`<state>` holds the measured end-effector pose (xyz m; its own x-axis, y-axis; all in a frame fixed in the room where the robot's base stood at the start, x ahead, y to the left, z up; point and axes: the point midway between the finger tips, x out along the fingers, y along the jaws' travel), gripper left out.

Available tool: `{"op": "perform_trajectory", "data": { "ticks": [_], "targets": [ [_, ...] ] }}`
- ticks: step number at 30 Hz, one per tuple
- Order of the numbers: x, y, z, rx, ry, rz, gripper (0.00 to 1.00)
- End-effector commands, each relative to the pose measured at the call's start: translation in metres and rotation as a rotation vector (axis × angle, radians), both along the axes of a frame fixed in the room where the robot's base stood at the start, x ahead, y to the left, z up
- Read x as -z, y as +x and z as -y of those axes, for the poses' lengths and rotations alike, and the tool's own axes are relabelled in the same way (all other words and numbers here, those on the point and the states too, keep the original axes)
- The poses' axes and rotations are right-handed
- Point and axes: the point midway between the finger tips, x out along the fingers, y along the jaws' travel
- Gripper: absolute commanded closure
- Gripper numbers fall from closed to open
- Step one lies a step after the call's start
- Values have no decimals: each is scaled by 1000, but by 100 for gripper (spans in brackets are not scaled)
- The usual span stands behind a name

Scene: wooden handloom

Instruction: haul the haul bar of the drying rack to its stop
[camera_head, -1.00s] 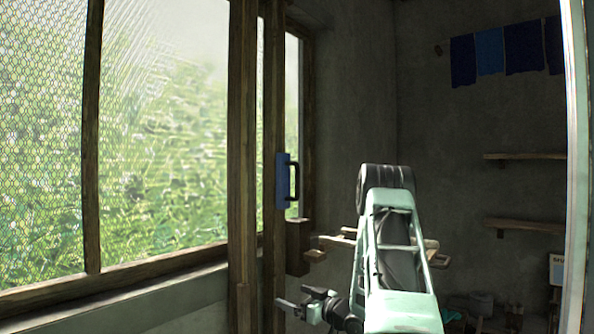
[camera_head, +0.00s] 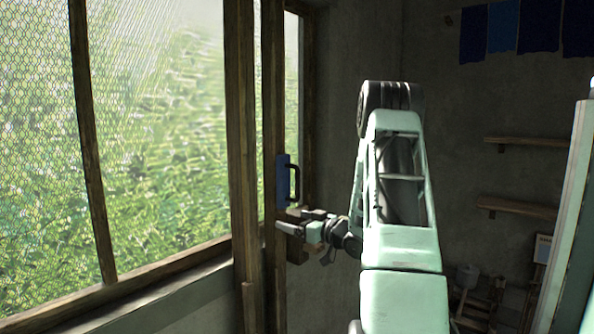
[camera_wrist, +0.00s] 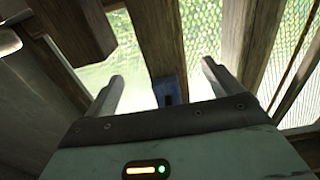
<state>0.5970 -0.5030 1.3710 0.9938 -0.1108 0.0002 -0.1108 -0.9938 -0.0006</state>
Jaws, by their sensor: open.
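A blue plate (camera_head: 283,181) with a black upright handle (camera_head: 296,182) is on a dark wooden post beside the window. It looks like the haul bar, though I cannot be certain. My gripper (camera_head: 287,224) is open and empty, just below the blue plate and pointing left toward the post. In the wrist view, the two fingers of my gripper (camera_wrist: 163,72) are spread apart. A blue piece (camera_wrist: 170,90) shows between and beyond them, partly hidden by the gripper body. No contact with the handle is visible.
Wooden posts (camera_head: 243,150) and the meshed window (camera_head: 160,140) stand at the left. Blue cloths (camera_head: 488,30) hang at the upper right. Shelves (camera_head: 528,142) are on the back wall. A pale upright panel (camera_head: 565,220) stands at the right edge.

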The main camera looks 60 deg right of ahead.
Motion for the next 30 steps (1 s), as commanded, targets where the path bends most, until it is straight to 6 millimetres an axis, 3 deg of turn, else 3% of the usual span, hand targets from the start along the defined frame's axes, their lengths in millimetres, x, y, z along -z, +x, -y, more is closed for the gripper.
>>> {"op": "perform_trajectory", "data": {
  "ticks": [1, 3, 13, 18, 27, 30],
  "targets": [
    [-22, 0, 0, -1, -3, 1, 9],
    [-37, 0, 0, -1, -4, 1, 9],
    [-94, 0, 0, -1, -5, 1, 9],
    [-107, 0, 0, 0, -3, 0, 9],
    [-109, 0, 0, 0, 0, 0, 9],
    [-109, 0, 0, 0, 0, 0, 34]
  ]
}}
